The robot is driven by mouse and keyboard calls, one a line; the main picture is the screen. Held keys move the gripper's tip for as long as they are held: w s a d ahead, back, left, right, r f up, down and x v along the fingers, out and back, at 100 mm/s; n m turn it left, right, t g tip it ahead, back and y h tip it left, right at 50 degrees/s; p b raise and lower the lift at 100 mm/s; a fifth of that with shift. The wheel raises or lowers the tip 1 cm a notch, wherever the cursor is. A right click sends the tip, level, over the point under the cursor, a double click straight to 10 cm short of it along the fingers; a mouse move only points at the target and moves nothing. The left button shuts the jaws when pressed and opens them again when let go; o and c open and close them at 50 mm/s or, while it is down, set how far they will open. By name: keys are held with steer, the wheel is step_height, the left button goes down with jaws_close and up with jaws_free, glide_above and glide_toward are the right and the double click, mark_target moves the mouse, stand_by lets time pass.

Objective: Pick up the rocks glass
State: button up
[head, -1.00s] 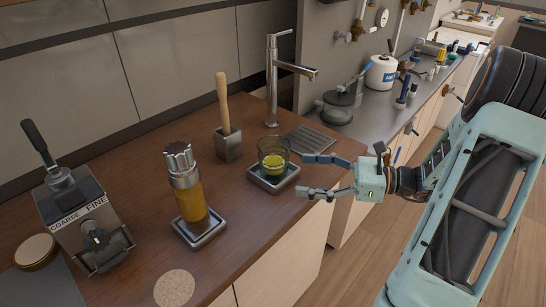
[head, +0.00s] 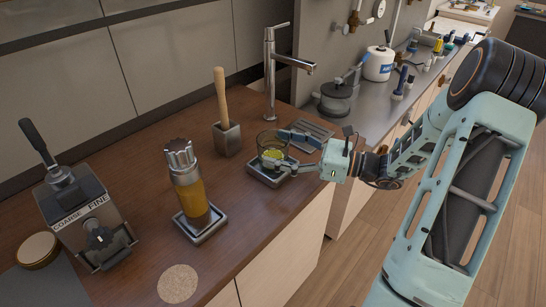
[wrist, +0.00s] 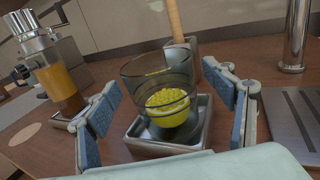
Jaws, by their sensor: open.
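The rocks glass (head: 271,144) is clear, with something yellow-green inside, and stands upright on a small square metal tray (head: 261,176) on the wooden counter. In the wrist view the glass (wrist: 157,74) is centred between the two blue-padded fingers of my gripper (wrist: 168,120), and the tray (wrist: 170,150) shows beneath it. In the head view my gripper (head: 284,150) reaches in from the right, its fingers on either side of the glass and partly covering it. The gripper is open. Whether either finger touches the glass is not clear.
A wooden-handled tool in a metal holder (head: 227,138) stands behind the glass. A tap (head: 271,80) and a ribbed drain plate (head: 312,133) are behind and right. An amber-filled shaker (head: 189,190) and a grinder (head: 85,215) stand left. A cork coaster (head: 178,284) lies in front.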

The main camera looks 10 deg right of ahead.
steer(key=shift+x, duration=1)
steer(key=c, duration=1.5)
steer(key=shift+o, duration=0.2)
